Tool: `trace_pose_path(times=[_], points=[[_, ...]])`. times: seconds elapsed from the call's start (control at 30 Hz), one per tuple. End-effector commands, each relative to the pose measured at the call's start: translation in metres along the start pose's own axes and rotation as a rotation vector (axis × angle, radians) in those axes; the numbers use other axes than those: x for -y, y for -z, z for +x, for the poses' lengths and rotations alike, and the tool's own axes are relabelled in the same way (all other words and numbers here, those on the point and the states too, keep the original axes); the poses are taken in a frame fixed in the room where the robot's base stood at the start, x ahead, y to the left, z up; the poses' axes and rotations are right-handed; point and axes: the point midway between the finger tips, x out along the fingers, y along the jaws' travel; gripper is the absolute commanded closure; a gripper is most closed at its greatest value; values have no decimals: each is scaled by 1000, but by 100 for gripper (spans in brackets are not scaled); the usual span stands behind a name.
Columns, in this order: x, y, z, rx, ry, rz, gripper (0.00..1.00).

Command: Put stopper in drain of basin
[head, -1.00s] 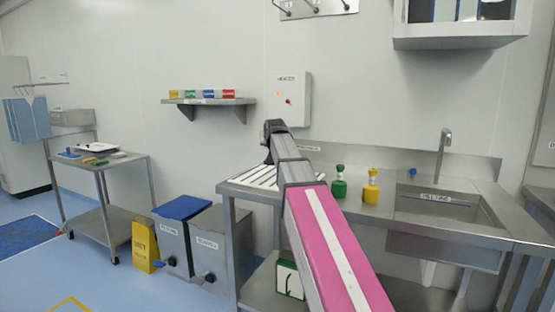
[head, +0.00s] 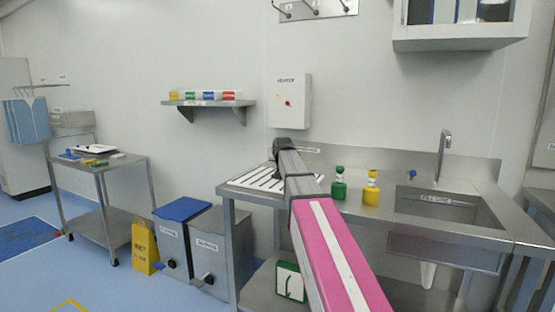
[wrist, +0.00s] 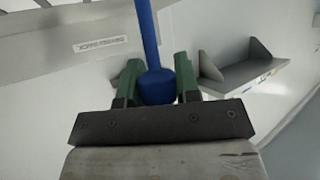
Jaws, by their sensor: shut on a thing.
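In the wrist view my gripper (wrist: 157,78) has its green fingers shut on a blue piece (wrist: 157,87), which has a round, thick end and a thin straight stem. I cannot tell for sure whether this is the stopper. In the head view the dark end of my arm is above the slatted rack, and the fingers are hidden. The steel basin (head: 487,216) is sunk in the counter at the right, under a tall tap (head: 444,150). Its drain is not visible. A small blue object (head: 412,174) is at the basin's back left edge.
A green bottle (head: 338,188) and a yellow bottle (head: 371,193) stand on the counter between the rack (head: 250,181) and the basin. A backsplash and wall run behind. A shelf (head: 210,102) and a wall box (head: 292,101) are above the rack.

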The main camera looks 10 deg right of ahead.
Motion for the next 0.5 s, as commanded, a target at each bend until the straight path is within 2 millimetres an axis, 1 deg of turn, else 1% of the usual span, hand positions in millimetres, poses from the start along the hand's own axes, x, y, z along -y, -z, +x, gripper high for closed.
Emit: trace_pose_path(times=[0.13, 0.17, 0.2, 0.23, 0.5], points=[[0, -2, 1, 1, 0, 0, 100], [0, -2, 1, 1, 0, 0, 63], [0, -2, 1, 1, 0, 0, 50], [0, -2, 1, 1, 0, 0, 44], [0, -2, 1, 1, 0, 0, 44]])
